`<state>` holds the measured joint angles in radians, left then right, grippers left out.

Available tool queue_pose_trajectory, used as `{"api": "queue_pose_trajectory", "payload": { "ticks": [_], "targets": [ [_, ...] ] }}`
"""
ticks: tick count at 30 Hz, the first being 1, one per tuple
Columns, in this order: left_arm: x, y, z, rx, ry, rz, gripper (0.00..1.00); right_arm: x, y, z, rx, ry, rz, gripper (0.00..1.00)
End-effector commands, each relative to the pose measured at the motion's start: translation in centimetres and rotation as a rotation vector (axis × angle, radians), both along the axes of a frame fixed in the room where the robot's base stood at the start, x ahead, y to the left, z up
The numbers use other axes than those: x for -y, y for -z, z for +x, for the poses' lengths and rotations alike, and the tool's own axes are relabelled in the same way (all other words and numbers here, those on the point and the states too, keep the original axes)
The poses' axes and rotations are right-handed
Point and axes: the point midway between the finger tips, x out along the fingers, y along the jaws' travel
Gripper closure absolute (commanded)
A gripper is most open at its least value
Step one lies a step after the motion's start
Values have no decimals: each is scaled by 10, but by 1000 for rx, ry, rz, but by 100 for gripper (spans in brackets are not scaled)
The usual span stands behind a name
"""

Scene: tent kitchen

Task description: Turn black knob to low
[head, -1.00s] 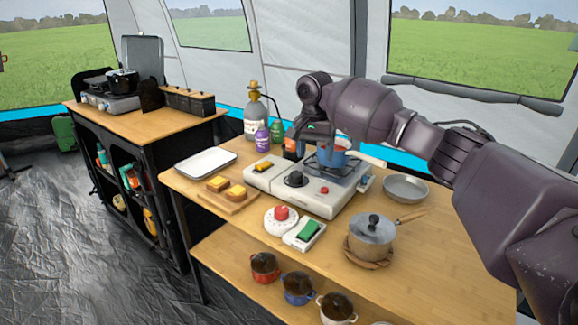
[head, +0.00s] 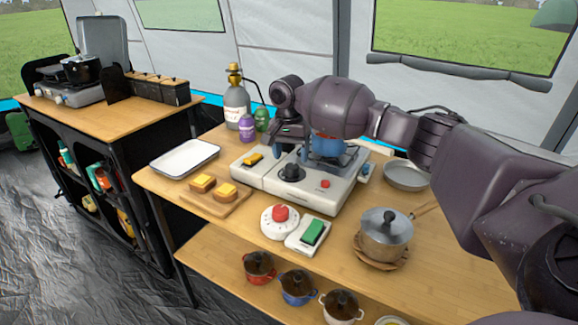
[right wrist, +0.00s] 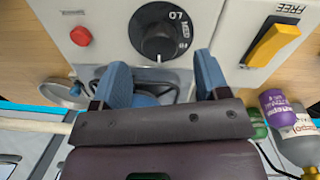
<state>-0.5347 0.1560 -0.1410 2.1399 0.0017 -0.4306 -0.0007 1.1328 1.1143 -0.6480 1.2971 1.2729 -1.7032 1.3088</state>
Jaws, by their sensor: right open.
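The black knob (head: 291,172) sits on the front of the white camping stove (head: 262,184). In the right wrist view the knob (right wrist: 158,32) is at top centre, beside LO, MED and HI lettering. A small pale mark shows at its lower edge in that view; I cannot tell its exact setting. My right gripper (head: 287,140) is just behind and above the knob in the head view. In the wrist view its two blue fingers (right wrist: 160,62) are apart and empty, with the knob beyond their tips, not between them. My left gripper is out of view.
A red button (head: 325,184) and a yellow switch (head: 254,159) flank the knob. A blue pot (head: 327,147) sits on the burner, partly hidden by my arm. A lidded pot (head: 386,237), a dial with red knob (head: 280,220) and bread board (head: 213,198) stand nearby.

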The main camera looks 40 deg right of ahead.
Motion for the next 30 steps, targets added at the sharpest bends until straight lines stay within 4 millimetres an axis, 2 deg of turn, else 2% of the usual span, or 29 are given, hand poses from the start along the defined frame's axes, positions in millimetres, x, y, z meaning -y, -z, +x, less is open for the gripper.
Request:
{"api": "queue_pose_trajectory", "payload": {
  "ticks": [1,7,20,30],
  "targets": [
    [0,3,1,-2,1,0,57,1,13,-1,-7,0,-1,32],
    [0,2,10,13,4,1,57,2,32,-2,-2,1,-1,32],
    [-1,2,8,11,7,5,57,2,37,-2,3,1,-1,32],
    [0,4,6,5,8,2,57,1,37,-2,2,0,-1,81]
  ]
}}
